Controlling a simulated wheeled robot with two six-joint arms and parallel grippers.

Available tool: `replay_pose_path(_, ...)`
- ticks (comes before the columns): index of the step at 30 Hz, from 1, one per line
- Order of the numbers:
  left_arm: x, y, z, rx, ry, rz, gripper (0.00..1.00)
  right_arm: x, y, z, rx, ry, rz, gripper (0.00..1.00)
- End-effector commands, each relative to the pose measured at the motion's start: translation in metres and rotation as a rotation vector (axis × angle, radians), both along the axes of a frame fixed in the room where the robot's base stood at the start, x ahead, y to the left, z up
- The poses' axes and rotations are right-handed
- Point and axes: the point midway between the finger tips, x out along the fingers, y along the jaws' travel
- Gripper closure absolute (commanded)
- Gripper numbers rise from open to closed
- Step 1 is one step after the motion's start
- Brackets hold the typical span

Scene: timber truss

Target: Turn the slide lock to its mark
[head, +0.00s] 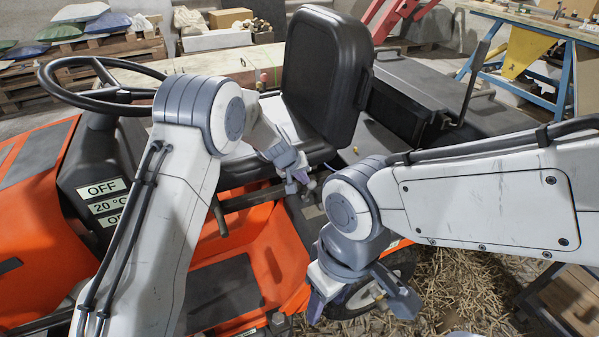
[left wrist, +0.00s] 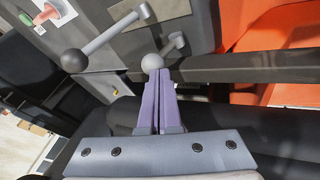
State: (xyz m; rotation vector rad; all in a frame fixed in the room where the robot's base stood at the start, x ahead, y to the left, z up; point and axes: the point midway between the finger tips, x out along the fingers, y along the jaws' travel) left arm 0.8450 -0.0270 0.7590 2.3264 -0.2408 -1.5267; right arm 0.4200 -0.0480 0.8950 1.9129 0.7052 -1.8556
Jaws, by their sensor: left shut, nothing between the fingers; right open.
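The left wrist view shows two short levers on a grey panel: one with a dark ball knob (left wrist: 74,61), one with a light grey ball knob (left wrist: 152,62). I cannot tell which is the slide lock, and no mark can be made out. My left gripper (head: 296,182) is by the seat's front edge. Its purple fingers (left wrist: 155,80) are shut and empty, with their tips close to or touching the light grey knob; contact is unclear. My right gripper (head: 361,303) is open and empty, lower down, in front of a wheel.
The black seat (head: 324,75) stands behind my left gripper. A red knob (left wrist: 47,13) shows at the wrist view's upper left. Straw (head: 465,290) covers the floor at right.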

Motion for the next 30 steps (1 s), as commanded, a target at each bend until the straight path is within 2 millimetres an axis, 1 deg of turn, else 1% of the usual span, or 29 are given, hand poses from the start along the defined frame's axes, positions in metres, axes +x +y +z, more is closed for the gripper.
replay_pose_path(1, 0.002, -0.007, 0.001, 0.0, 0.0, -0.003, 1.0, 0.0, 0.0, 0.003, 0.0, 0.0, 0.0, 0.49)
replay_pose_path(5, 0.006, -0.015, 0.0, 0.0, 0.001, -0.001, 1.0, 0.0, 0.0, 0.004, 0.0, 0.0, 0.0, 0.49)
replay_pose_path(14, 0.006, -0.016, 0.0, 0.0, 0.001, 0.0, 1.0, 0.0, 0.0, 0.004, 0.0, 0.001, 0.0, 0.49)
replay_pose_path(17, 0.005, -0.014, 0.004, -0.001, 0.0, 0.0, 1.0, 0.0, 0.0, 0.004, 0.0, 0.001, 0.0, 0.49)
replay_pose_path(20, 0.001, -0.01, 0.014, -0.001, -0.002, 0.0, 1.0, 0.0, 0.0, 0.004, 0.0, 0.001, 0.0, 0.49)
replay_pose_path(27, -0.019, 0.005, 0.056, -0.001, -0.003, 0.001, 1.0, 0.0, 0.0, 0.005, 0.0, 0.001, 0.0, 0.49)
replay_pose_path(30, -0.027, 0.011, 0.07, -0.001, -0.002, 0.001, 1.0, 0.0, 0.0, 0.005, 0.0, 0.001, 0.0, 0.49)
